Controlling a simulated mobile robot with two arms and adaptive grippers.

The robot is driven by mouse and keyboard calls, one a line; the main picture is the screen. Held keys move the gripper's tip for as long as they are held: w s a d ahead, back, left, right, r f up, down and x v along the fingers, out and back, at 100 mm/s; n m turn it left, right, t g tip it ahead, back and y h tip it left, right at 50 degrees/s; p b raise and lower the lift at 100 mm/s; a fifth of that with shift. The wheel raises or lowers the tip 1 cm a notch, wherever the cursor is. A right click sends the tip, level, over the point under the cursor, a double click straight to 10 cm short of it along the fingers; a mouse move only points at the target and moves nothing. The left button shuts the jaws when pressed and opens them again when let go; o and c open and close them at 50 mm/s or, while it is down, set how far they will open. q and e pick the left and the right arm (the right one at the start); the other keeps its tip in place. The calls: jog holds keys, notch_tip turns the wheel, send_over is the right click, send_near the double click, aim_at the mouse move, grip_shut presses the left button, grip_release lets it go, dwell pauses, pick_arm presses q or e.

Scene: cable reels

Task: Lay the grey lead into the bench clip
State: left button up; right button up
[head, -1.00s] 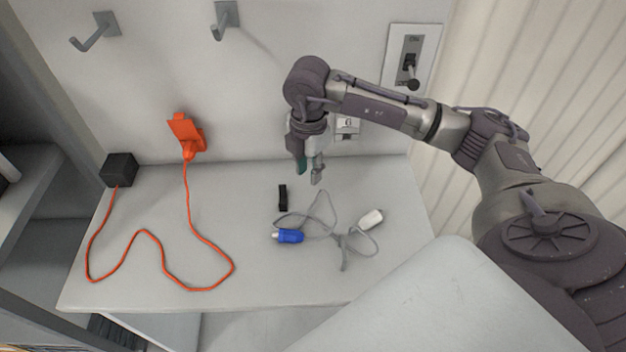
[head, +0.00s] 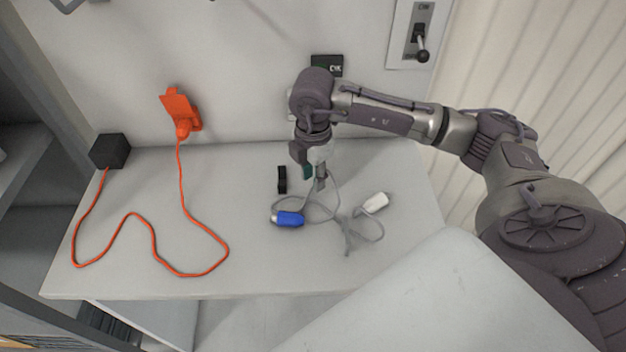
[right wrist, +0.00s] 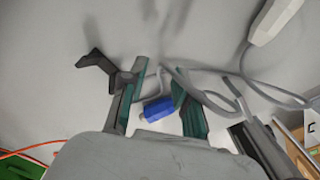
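The grey lead (head: 333,205) lies in loose loops on the bench. It has a blue plug (head: 289,219) at its left and a white connector (head: 375,203) at its right. A small black piece, apparently the bench clip (head: 282,180), stands left of my right gripper (head: 314,178). My right gripper points down, low over the lead's far loop. In the right wrist view its teal-lined fingers (right wrist: 160,78) are apart, with part of the lead (right wrist: 215,100) and the blue plug (right wrist: 160,108) showing in and beyond the gap. Whether a finger touches the lead is unclear. My left gripper is out of view.
An orange cable (head: 225,252) runs along the bench's left side from a black box (head: 110,151) to an orange wall fitting (head: 180,112). A lever switch (head: 419,40) is on the wall. The bench front (head: 270,270) is clear.

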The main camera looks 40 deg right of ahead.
aim_at(313, 196)
jog(key=shift+f, duration=0.75)
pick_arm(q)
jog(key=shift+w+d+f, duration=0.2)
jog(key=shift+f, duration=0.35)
pick_arm(e)
jog(key=shift+f+b, duration=1.3)
jog(key=shift+f, duration=0.05)
grip_shut()
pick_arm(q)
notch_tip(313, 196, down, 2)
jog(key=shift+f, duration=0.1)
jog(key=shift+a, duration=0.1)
pick_arm(e)
jog(key=shift+r, duration=0.15)
